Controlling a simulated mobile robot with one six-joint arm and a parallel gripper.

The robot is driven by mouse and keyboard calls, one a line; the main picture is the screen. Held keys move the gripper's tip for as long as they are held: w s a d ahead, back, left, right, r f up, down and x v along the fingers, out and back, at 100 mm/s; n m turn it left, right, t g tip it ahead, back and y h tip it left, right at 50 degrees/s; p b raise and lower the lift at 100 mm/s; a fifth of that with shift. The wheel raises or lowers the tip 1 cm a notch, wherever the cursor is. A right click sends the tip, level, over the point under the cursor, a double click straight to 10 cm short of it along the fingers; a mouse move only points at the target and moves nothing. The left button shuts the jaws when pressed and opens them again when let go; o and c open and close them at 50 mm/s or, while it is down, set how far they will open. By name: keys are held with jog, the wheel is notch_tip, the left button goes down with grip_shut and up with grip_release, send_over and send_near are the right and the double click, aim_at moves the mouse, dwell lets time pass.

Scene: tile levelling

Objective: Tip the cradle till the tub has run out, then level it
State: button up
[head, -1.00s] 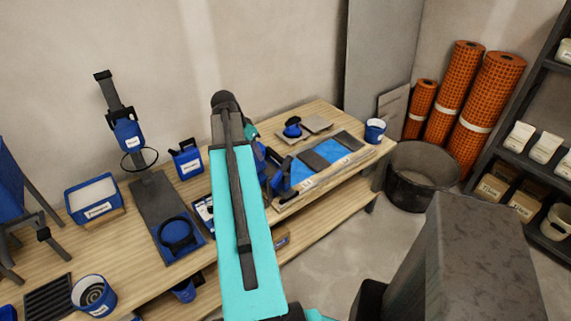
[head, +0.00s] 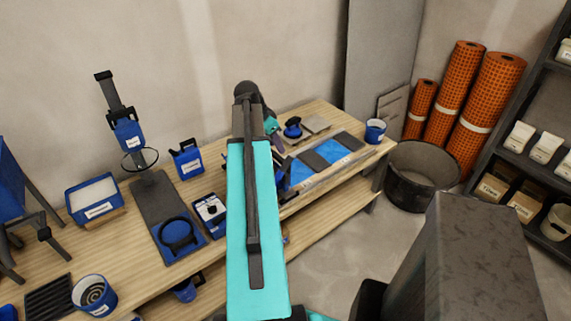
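A blue frame on dark legs (head: 14,180) stands at the left edge, cut off by the picture; it may be the cradle, but I cannot tell. I cannot make out a tub in it. A labelled blue container (head: 129,135) sits on a dark upright stand above a ring. Open labelled blue tubs stand on the bench: a rectangular one with pale contents (head: 95,198) and a round one with a spiral inside (head: 93,294). My arm reaches over the middle of the bench. My gripper is mostly hidden behind its own arm; its fingers cannot be made out.
The wooden bench (head: 130,262) also carries a blue caddy (head: 187,159), a blue box with a dark knob (head: 210,213), blue-and-grey tiling (head: 318,160) and a blue cup (head: 375,130). A dark bin (head: 419,178), orange rolls (head: 460,90) and a shelf (head: 510,165) stand right.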

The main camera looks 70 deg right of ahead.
aim_at(286, 162)
jog(key=shift+p+x, duration=1.85)
jog(key=shift+x, duration=4.65)
jog(key=shift+d, duration=0.1)
jog(key=shift+c, duration=0.2)
grip_shut()
